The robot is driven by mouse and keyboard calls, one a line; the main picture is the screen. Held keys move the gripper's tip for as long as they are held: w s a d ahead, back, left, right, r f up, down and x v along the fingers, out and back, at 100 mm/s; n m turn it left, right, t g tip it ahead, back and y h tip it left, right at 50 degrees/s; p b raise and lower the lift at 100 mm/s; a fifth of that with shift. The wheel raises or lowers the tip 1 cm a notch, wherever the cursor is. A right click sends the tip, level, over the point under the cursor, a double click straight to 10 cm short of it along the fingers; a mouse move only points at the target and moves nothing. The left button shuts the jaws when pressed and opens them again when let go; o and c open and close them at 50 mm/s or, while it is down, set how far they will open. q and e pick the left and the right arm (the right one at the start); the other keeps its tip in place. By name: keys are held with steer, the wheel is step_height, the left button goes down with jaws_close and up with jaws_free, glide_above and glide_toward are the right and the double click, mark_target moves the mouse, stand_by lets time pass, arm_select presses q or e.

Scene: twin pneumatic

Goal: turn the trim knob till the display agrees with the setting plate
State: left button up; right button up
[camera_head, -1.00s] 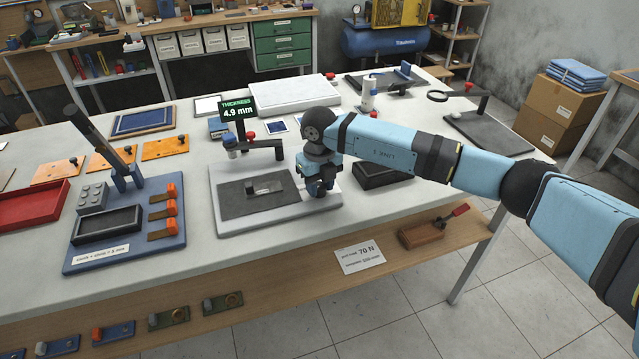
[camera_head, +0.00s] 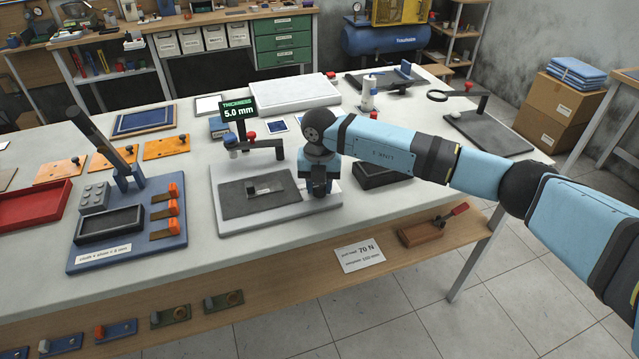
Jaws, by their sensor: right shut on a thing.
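The thickness display (camera_head: 238,108) is dark with green text and reads 5.0 mm. It stands behind a pale gauge base (camera_head: 240,222) with a dark mat. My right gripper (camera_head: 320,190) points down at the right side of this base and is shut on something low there. The trim knob is not distinguishable; the gripper seems to cover it. A white plate on the table's front edge (camera_head: 360,255) reads 70 N, with a smaller line below. Another white label (camera_head: 103,253) is on the blue fixture, its print too small to read surely. My left gripper is out of view.
A blue fixture (camera_head: 165,247) with a lever and orange-tipped clips stands left of the gauge. A dark tray (camera_head: 372,178) lies just behind and right of my right gripper. A gauge arm with a red knob (camera_head: 249,135) stands behind the mat.

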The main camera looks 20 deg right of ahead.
mark_target(320, 186)
stand_by(0.3)
steer(key=o, duration=0.9)
steer(key=shift+r, duration=0.15)
steer(key=shift+r+b, duration=0.3)
steer(key=shift+r, duration=6.5)
